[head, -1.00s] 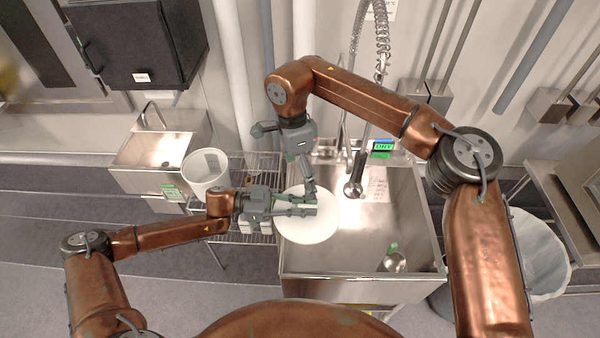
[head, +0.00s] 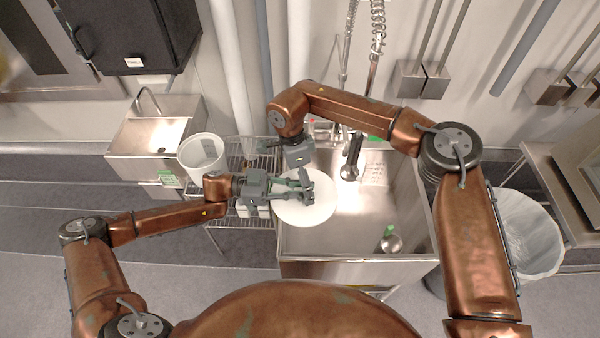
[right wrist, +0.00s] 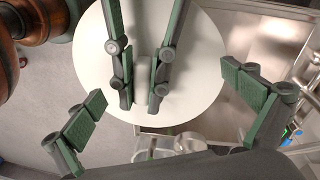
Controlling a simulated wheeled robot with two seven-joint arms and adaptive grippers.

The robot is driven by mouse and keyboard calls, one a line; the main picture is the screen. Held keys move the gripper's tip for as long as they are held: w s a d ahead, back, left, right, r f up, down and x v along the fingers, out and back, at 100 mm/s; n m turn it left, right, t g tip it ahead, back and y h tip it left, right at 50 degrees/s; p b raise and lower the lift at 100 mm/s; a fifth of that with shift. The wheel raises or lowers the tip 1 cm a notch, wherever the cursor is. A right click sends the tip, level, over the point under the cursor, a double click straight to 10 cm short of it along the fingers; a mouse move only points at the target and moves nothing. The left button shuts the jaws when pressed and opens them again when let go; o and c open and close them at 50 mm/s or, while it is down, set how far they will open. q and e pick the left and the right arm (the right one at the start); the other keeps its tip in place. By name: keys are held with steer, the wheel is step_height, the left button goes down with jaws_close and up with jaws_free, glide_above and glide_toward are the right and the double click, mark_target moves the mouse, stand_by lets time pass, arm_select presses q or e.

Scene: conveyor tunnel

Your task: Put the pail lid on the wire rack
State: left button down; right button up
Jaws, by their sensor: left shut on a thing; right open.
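The pail lid is a flat white disc (head: 312,212), held over the left edge of the sink. My left gripper (head: 298,190) is shut on it; in the right wrist view its two fingers close around a small raised grip (right wrist: 142,72) at the middle of the lid (right wrist: 195,75). My right gripper (right wrist: 165,92) is open around the left one's fingers, apart from the lid as far as I can tell. In the head view it is partly hidden among the left fingers. The wire rack (head: 232,222) stands left of the sink, partly behind my left gripper.
A white pail (head: 203,158) stands at the rack's left end. White containers (head: 257,210) sit on the rack near my left gripper. A lined bin (head: 530,235) is at right.

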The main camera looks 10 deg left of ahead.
steer(key=shift+s+f, duration=0.1)
steer(key=shift+f, duration=0.3)
steer(key=shift+d+f, duration=0.1)
steer(key=shift+f, duration=0.1)
steer(key=c, duration=1.7)
steer(key=o, duration=1.7)
steer(key=shift+r, duration=0.15)
steer(key=shift+r, duration=0.1)
step_height(320, 180, up, 12)
steer(key=w+a, duration=0.1)
steer(key=a, duration=0.1)
steer(key=shift+d+f, duration=0.15)
steer(key=shift+f, duration=0.05)
